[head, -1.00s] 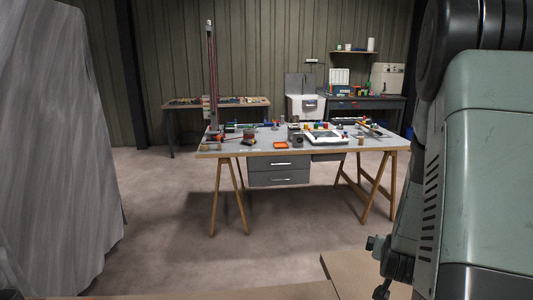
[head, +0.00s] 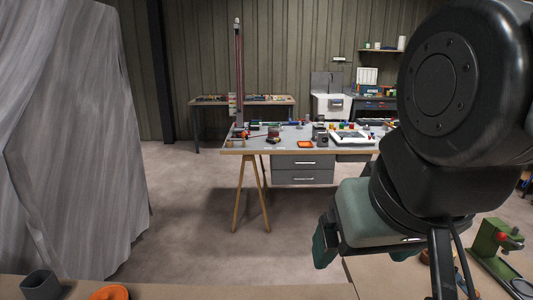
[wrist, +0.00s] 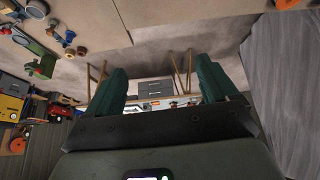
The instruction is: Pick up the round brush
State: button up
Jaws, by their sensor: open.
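I cannot make out the round brush in either view. Several small blue and brown pieces (wrist: 72,42) lie on the near bench in the wrist view, too small to name with certainty. My gripper (head: 362,248) hangs over the near bench's far edge in the head view, partly hidden by my own wrist. In the wrist view my gripper (wrist: 160,84) shows two green fingers spread wide apart, with nothing between them.
The near bench (head: 240,291) carries a grey cup (head: 41,284), an orange ring (head: 110,293) and a green stand (head: 492,243) with a red knob. A cluttered worktable (head: 300,150) stands across open floor. A grey draped sheet (head: 70,150) rises at left.

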jog(key=shift+s, duration=0.15)
jog(key=c, duration=0.5)
